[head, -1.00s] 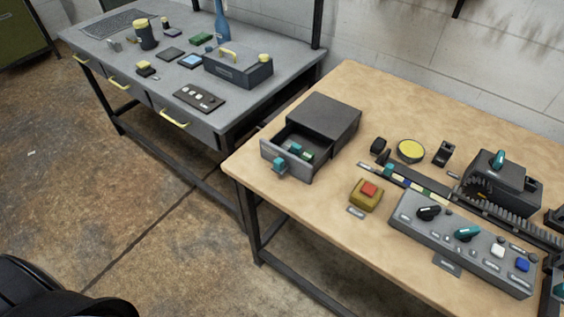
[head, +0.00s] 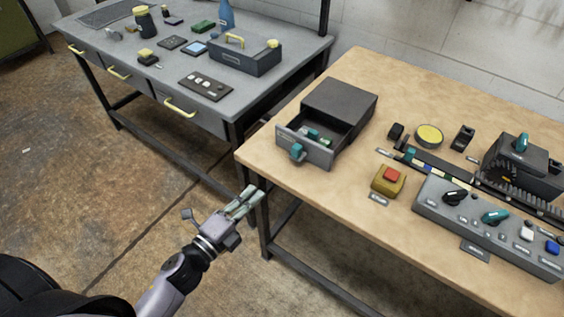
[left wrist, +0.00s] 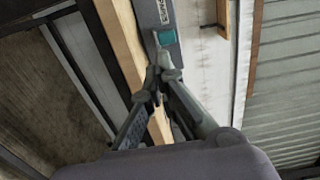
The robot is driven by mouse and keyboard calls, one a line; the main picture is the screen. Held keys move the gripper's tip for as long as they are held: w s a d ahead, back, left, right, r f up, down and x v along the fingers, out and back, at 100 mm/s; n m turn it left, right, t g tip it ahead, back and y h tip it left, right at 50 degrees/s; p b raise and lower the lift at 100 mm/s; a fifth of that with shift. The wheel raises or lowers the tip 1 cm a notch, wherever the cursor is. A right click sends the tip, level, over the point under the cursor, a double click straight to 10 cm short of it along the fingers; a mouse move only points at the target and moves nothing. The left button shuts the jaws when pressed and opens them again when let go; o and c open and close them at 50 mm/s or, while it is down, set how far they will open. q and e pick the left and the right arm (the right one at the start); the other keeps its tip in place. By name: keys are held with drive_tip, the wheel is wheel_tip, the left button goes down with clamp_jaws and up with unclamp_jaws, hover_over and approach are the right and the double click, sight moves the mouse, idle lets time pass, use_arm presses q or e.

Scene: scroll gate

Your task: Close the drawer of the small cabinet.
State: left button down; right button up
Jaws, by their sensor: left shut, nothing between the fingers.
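The small dark grey cabinet (head: 341,101) stands on the wooden table near its left corner. Its drawer (head: 304,148) is pulled out toward the front left, with small teal and green items inside. A teal handle (head: 296,152) sits on the drawer front; it also shows in the left wrist view (left wrist: 165,37). My left gripper (head: 248,198) is shut and empty, off the table's left edge, below and left of the drawer, and apart from it. In the left wrist view its fingertips (left wrist: 164,68) point toward the handle. My right gripper is not in view.
The wooden table (head: 330,190) has bare top in front of the cabinet. A yellow box with a red button (head: 388,180) and a grey control panel (head: 487,225) stand to the right. A grey workbench (head: 150,75) stands at the back left.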

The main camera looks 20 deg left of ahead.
sight(291, 155)
use_arm(q)
drive_tip(key=p+x, duration=0.3)
drive_tip(key=x, duration=1)
drive_tip(key=shift+w+f, duration=0.15)
drive_tip(key=shift+w, duration=0.05)
